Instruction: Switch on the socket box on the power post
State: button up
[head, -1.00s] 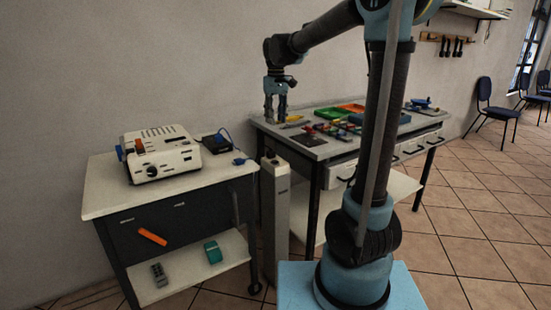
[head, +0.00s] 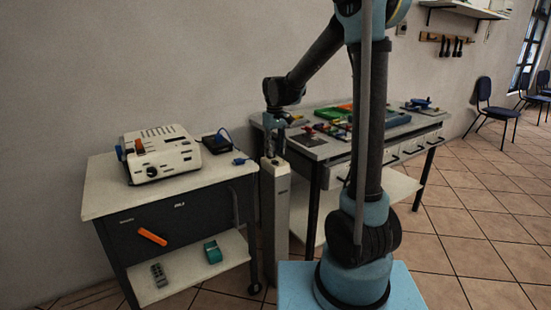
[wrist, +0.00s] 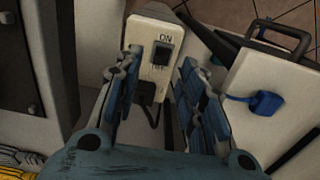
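The power post (head: 274,225) is a pale upright column between the cart and the workbench in the head view. The socket box (wrist: 158,22) at its top shows in the wrist view as a cream box with a black rocker switch (wrist: 162,54) under the word ON. I cannot tell which way the rocker is set. My gripper (wrist: 160,66) is open, with its fingertips on either side of the box near the switch; I cannot tell if they touch it. In the head view my gripper (head: 273,153) points down just above the post. A black cord (wrist: 152,114) hangs below the box.
The cart (head: 105,193) with a white machine (head: 162,155) stands left of the post. A blue plug (wrist: 264,102) lies on its top, close to my right finger. The workbench (head: 330,152) with trays and parts is close on the right.

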aim_at(275, 162)
jog(key=shift+f, duration=1.95)
